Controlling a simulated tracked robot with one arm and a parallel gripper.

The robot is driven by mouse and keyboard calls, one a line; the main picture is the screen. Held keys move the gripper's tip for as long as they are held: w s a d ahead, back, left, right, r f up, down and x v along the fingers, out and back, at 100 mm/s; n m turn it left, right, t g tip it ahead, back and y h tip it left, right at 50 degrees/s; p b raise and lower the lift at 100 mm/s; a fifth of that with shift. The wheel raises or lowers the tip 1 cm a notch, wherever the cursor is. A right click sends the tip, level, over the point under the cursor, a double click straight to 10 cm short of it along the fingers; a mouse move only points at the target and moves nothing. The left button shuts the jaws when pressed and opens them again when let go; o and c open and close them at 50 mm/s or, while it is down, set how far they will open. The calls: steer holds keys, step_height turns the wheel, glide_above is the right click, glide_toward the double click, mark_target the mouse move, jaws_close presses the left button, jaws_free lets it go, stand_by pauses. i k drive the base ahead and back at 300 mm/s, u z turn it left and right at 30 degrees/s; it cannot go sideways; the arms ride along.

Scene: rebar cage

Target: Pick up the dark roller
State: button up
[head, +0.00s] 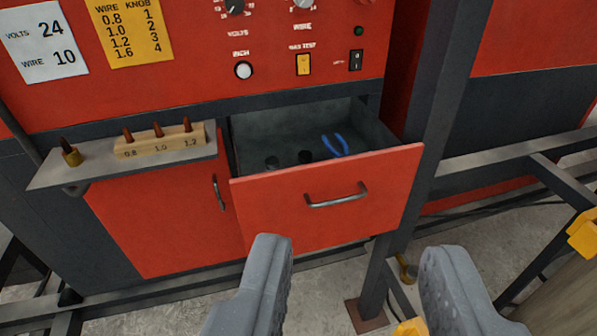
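The red drawer (285,200) of the welding machine is pulled open. Inside it, a small dark roller (305,156) lies on the grey drawer floor, near the middle. A second small roller-like piece (272,162), greyish green, lies to its left, partly hidden by the drawer front. Blue-handled pliers (335,146) lie just right of the dark roller. My gripper (355,248) is open and empty, its two grey fingers wide apart, in front of and below the drawer front in the picture.
A shelf (85,170) at left carries a wooden block (160,141) with several copper tips, and a brass piece (71,154). A dark upright post (430,120) stands right of the drawer. The drawer handle (337,197) sticks out. Rails and yellow clamps (583,235) are at right.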

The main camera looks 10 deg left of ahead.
mark_target(304, 157)
steer(key=u, duration=2.35)
steer(key=i, duration=1.9)
steer(key=z, duration=2.85)
steer(key=i, duration=0.65)
steer(key=z, duration=0.1)
